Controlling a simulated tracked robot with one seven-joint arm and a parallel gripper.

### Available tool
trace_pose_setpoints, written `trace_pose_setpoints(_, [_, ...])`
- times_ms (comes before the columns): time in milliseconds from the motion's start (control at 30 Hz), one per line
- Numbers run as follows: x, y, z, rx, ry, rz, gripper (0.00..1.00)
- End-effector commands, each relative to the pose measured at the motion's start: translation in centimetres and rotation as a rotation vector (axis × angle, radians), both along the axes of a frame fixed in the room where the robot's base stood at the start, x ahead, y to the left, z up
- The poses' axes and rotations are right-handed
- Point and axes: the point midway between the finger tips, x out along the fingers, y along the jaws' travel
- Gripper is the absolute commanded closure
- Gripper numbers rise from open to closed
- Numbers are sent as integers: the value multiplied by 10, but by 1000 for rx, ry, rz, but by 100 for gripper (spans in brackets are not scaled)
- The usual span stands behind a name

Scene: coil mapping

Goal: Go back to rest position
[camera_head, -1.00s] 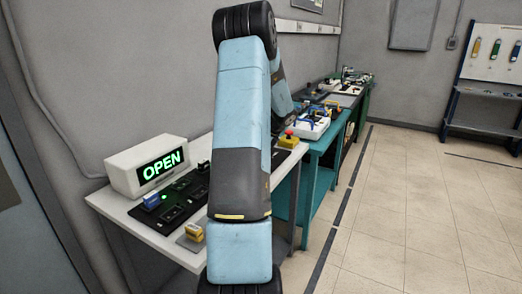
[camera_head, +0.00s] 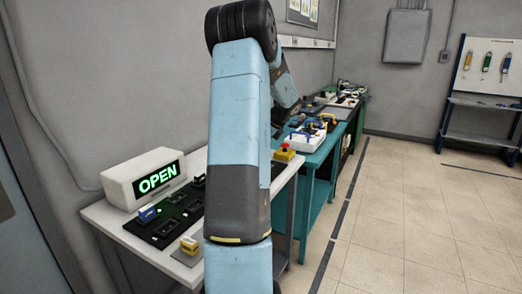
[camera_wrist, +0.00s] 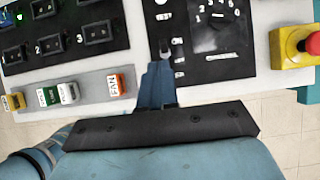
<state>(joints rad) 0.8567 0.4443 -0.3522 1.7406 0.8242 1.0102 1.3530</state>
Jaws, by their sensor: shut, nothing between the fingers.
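In the wrist view my gripper (camera_wrist: 158,80) is shut, with its narrow blue fingers together and nothing between them. It is over the front part of the white bench (camera_wrist: 92,88), near a dark panel with numbered markings (camera_wrist: 215,70). In the head view my blue and grey arm stands upright in the middle. The gripper itself is hidden there behind the arm.
The white bench (camera_head: 110,215) carries a lit OPEN sign (camera_head: 158,178), a black switch panel (camera_head: 160,232) and a yellow box with a red button (camera_head: 285,153). A teal bench (camera_head: 318,155) stands beyond. Tiled floor at right is clear.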

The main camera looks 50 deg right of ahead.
Motion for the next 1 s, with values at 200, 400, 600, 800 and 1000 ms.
trace_pose_setpoints(200, [0, 0, 1, 0, 0, 0, 100])
trace_pose_setpoints(400, [0, 0, 1, -1, 0, 1, 100])
trace_pose_setpoints(600, [1, 1, 1, -2, 0, 3, 100])
trace_pose_setpoints(800, [15, 33, 20, -49, -7, 115, 100])
trace_pose_setpoints(1000, [39, 118, 60, -178, -19, 414, 100])
